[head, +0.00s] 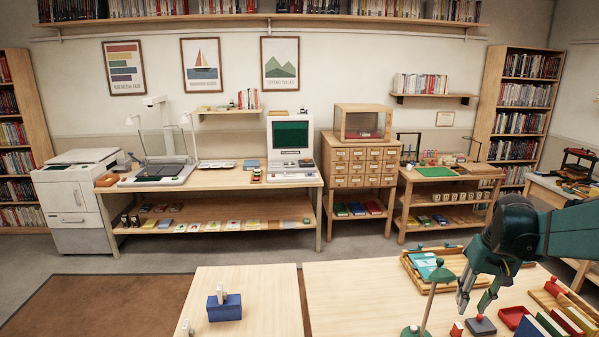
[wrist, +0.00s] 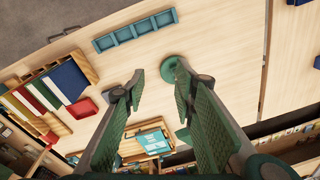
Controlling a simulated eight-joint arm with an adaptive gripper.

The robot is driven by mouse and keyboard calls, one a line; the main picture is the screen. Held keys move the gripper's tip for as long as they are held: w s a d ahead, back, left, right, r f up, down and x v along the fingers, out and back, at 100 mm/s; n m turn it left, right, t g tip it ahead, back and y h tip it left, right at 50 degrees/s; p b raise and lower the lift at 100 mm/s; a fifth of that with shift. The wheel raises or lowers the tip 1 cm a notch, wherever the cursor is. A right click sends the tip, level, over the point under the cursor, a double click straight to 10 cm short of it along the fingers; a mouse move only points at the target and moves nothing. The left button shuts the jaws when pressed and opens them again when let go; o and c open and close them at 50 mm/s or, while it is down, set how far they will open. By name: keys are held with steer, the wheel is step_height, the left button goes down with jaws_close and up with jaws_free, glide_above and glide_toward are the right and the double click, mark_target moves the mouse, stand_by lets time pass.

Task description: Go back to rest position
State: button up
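My gripper (head: 475,302) hangs over the right part of the near wooden table (head: 350,290) in the head view. In the wrist view my gripper (wrist: 158,82) has its two fingers apart, with nothing held between them. A green stand (head: 430,290) with an upright pole is left of the gripper in the head view. Its round green base (wrist: 171,68) shows near the right fingertip in the wrist view. A small dark grey block (head: 481,326) with a red part on top is on the table near the fingertips in the head view; I cannot tell the exact gap.
A wooden tray (head: 410,262) with teal books lies behind the stand. A red tray (head: 513,316) and a rack of books (head: 572,318) stand at right. A long teal tray (wrist: 135,30) shows in the wrist view. A blue box (head: 224,308) sits on the left table.

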steer(key=s+a+n+t+b, duration=0.1)
steer(key=s+a, duration=0.4)
steer(key=a, duration=0.5)
steer(key=s+a+n+t+b, duration=0.1)
steer(key=s+a+t, duration=0.2)
steer(key=a, duration=0.8)
steer(key=s+a+r+n+t+b, duration=0.1)
steer(key=s+a+n+t, duration=0.1)
steer(key=s+a, duration=0.5)
steer(key=shift+a+b, duration=0.4)
steer(key=shift+a, duration=1.3)
